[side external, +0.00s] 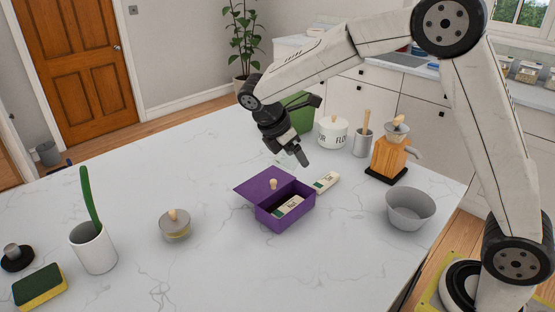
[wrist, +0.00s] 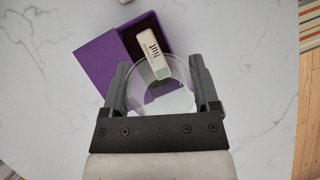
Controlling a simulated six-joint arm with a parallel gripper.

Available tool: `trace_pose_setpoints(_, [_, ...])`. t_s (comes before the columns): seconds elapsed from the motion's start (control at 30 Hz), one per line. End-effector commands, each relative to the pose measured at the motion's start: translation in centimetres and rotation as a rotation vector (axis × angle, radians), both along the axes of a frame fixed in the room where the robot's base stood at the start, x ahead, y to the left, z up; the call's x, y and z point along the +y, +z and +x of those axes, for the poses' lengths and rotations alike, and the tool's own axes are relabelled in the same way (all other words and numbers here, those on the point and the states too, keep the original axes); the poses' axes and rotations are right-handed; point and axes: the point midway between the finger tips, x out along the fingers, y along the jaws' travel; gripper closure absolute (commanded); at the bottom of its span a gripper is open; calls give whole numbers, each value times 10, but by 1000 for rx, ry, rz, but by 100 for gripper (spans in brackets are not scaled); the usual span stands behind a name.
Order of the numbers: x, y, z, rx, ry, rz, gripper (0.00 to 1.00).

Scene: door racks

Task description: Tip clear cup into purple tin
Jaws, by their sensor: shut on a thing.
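The clear cup (wrist: 168,98) is a see-through round vessel between the two fingers of my gripper (wrist: 160,68) in the wrist view. My gripper (side external: 299,155) is shut on it, above and behind the purple tin in the side view. The cup shows there only as a faint pale shape, so its tilt and contents are unclear. The purple tin (side external: 271,215) stands open on the counter, its lid flap out to the left. The tin also shows beyond the cup in the wrist view (wrist: 106,63).
A second labelled carton (side external: 327,181) lies beside the tin. A grey bowl (side external: 410,209), wooden grinder (side external: 389,158), flour pot (side external: 333,133) and green bin (side external: 300,118) stand around. A lidded jar (side external: 174,227) is left, with clear counter between it and the tin.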

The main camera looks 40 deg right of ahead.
Motion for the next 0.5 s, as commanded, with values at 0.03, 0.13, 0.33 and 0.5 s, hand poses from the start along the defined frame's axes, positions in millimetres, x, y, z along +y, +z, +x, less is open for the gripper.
trace_pose_setpoints(0.03, [2,1,0,2,-11,-38,88])
trace_pose_setpoints(0.13, [3,4,-1,10,-45,-125,88])
trace_pose_setpoints(0.33, [7,8,-2,40,-113,-286,88])
trace_pose_setpoints(0.5, [11,10,-1,84,-158,-395,88])
